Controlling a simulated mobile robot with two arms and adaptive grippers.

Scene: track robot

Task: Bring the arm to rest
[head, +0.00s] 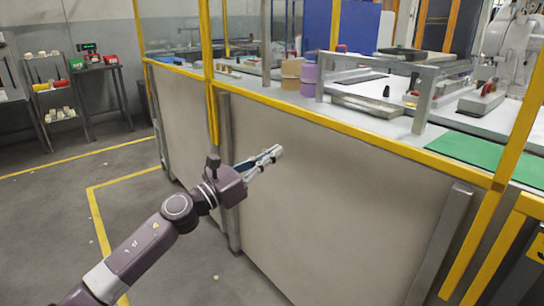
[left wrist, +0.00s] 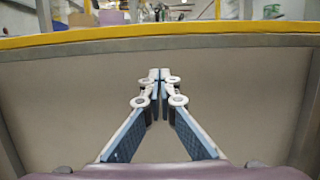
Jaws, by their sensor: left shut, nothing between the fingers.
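My left arm comes in from the lower left of the head view. Its gripper (head: 278,152) is held out in front of the beige side panel of a yellow-framed workstation, below the table edge. In the left wrist view the two fingers of the gripper (left wrist: 159,75) meet at their tips, with nothing between them. The beige panel (left wrist: 240,100) fills the space behind the fingers; I cannot tell how far off it is. My right gripper shows in neither view.
A yellow rail (head: 350,137) edges the workstation top, and yellow posts (head: 207,75) rise from it. A metal fixture (head: 425,85) and a green mat (head: 485,158) are on top. Shelves with small bins (head: 52,90) stand far left. The grey floor at left (head: 50,215) is clear.

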